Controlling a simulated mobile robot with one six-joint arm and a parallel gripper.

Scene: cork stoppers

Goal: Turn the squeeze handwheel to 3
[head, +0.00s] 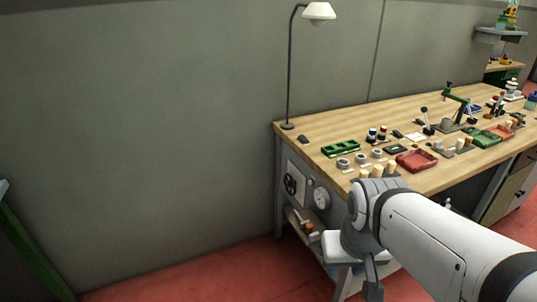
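A dark handwheel (290,184) with spokes is mounted on a pale panel (298,172) on the left end of the workbench. A round light dial (321,199) is beside it to the right; its marks are too small to read, so the wheel's setting cannot be told. My white arm reaches in from the lower right. My gripper (373,284) seems to be at the bottom, pointing down in front of the bench end, right of and below the handwheel and apart from it. Its fingers are too unclear to tell whether they are open or shut.
The wooden workbench (310,132) carries green and red trays, cork stoppers, small jars and a green lever press (458,100). A lamp (319,12) stands at its back left corner. A low shelf (300,222) holds small items.

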